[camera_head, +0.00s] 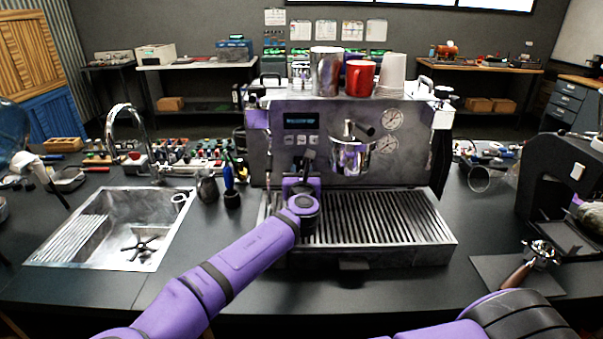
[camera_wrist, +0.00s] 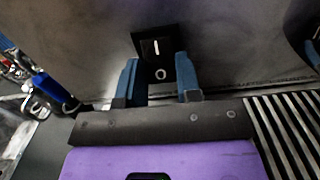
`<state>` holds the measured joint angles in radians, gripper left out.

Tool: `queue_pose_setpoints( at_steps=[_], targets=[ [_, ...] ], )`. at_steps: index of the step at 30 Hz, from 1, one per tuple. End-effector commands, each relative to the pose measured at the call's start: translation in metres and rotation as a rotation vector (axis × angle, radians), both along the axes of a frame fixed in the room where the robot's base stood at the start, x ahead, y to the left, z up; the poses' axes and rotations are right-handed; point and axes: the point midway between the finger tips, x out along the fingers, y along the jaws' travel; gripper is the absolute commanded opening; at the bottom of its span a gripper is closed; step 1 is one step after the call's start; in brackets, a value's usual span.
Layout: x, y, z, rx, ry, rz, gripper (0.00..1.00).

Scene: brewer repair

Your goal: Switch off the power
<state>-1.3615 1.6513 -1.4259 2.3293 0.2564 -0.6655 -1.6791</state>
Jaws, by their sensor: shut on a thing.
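The power switch (camera_wrist: 155,46) is a black rocker plate with a white line mark above a white circle mark, on the lower front of the espresso machine (camera_head: 285,140). In the wrist view, my gripper (camera_wrist: 159,84) has one blue finger on each side of the switch's lower part, by the circle mark. The fingers are shut on the switch; their exact contact is hard to see. In the head view, my gripper (camera_head: 306,160) is at the machine's front, left of the group head (camera_head: 352,155), and hides the switch. A small lit display (camera_head: 301,120) glows above it.
The slatted drip tray (camera_head: 400,222) lies below and to the right of my gripper. A sink (camera_head: 120,225) with a faucet is at left, and a blue-handled tool (camera_head: 229,175) stands close to the machine's left side. A portafilter (camera_head: 535,258) lies at right.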

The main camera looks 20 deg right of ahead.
Motion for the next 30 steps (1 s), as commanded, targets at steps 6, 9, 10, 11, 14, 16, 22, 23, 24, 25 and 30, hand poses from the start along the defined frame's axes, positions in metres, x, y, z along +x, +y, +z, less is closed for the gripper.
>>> queue_pose_setpoints(
  at_steps=[6,9,10,11,14,16,22,23,24,25,30],
  targets=[
    [0.0001,-0.0008,-0.0021,-0.025,-0.057,-0.002,0.08],
    [0.0000,-0.0007,-0.0026,-0.030,-0.077,-0.001,0.08],
    [0.0000,-0.0006,-0.0027,-0.031,-0.082,0.000,0.08],
    [0.0000,-0.0006,-0.0026,-0.031,-0.087,0.000,0.08],
    [-0.0001,-0.0006,-0.0028,-0.032,-0.095,0.001,0.08],
    [-0.0001,-0.0005,-0.0028,-0.031,-0.096,0.001,0.08],
    [-0.0001,-0.0005,-0.0028,-0.031,-0.095,0.001,0.08],
    [-0.0001,-0.0004,-0.0028,-0.031,-0.095,0.001,0.08],
    [-0.0001,-0.0004,-0.0028,-0.031,-0.095,0.001,0.41],
    [-0.0001,-0.0004,-0.0028,-0.031,-0.095,0.001,0.48],
    [0.0000,-0.0002,-0.0028,-0.030,-0.095,0.001,0.57]
  ],
)
